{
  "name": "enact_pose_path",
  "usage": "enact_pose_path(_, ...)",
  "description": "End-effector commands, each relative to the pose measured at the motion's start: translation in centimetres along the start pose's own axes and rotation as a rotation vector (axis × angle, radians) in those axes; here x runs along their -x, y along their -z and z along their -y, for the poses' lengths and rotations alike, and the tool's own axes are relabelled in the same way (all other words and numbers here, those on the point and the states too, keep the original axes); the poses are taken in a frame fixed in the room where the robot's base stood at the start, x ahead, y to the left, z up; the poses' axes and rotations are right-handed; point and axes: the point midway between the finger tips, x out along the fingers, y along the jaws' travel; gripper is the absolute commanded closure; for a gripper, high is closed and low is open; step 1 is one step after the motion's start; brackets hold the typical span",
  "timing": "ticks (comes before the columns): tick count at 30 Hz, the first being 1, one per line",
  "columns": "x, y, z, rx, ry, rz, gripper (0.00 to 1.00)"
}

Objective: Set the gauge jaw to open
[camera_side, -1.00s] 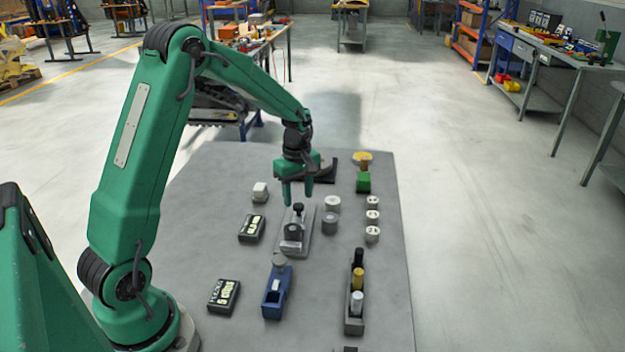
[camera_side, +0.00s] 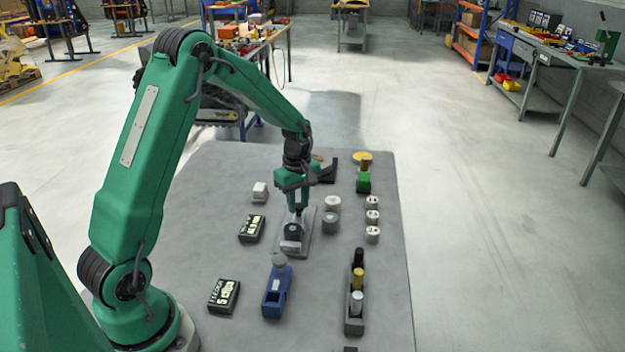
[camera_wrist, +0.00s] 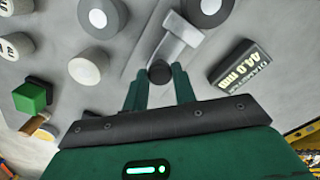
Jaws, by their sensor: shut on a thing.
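The gauge sits on a light grey base plate (camera_side: 308,243) in the middle of the table, with a grey block (camera_side: 291,246) and a dark round part at its near end. My gripper (camera_side: 298,211) is down at its black knob (camera_wrist: 160,72), with the fingers pointing down. In the wrist view, the two green fingers (camera_wrist: 160,88) stand on either side of the knob and are shut on it. In the side view the fingers mostly hide the knob. A silver bar (camera_wrist: 172,48) runs away from the knob in the wrist view.
Grey cylinders (camera_side: 331,224) stand close to the gauge's right, with several small white-topped ones (camera_side: 372,217) beyond. A black label box (camera_side: 252,228) and a white block (camera_side: 260,192) are at left. A blue holder (camera_side: 277,291) and a rack of cylinders (camera_side: 355,305) stand nearer.

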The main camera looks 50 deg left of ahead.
Motion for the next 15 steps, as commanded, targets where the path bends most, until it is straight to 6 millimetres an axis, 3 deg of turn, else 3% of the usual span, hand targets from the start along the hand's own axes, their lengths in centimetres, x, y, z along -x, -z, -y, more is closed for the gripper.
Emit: enact_pose_path(15, 0.0, 2.8, -2.8, 0.001, -0.002, -0.001, 1.0)
